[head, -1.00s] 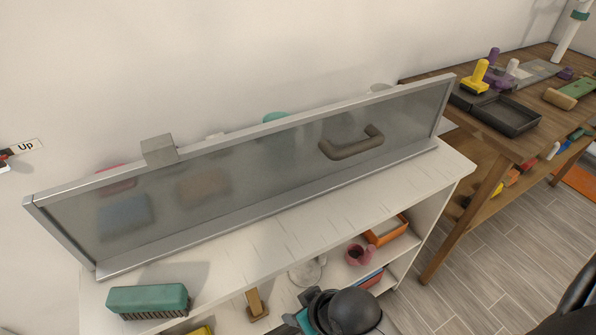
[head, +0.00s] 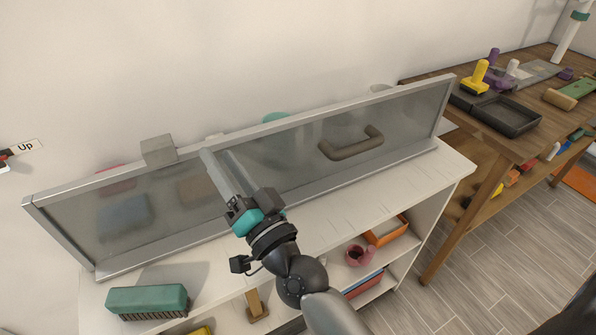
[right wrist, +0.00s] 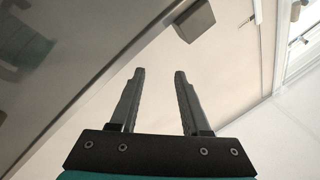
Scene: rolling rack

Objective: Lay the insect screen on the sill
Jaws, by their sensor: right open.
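The insect screen (head: 300,165) looks like the long, grey, see-through panel in a silver frame. It stands tilted on the white top (head: 330,215) of a low shelf, which I take for the sill.
A green brush (head: 147,300) lies on the shelf top at front left. Several blurred items show behind the screen. Lower shelves hold an orange tray (head: 386,231) and a pink mug (head: 358,254). A wooden table (head: 540,135) with tools stands at right.

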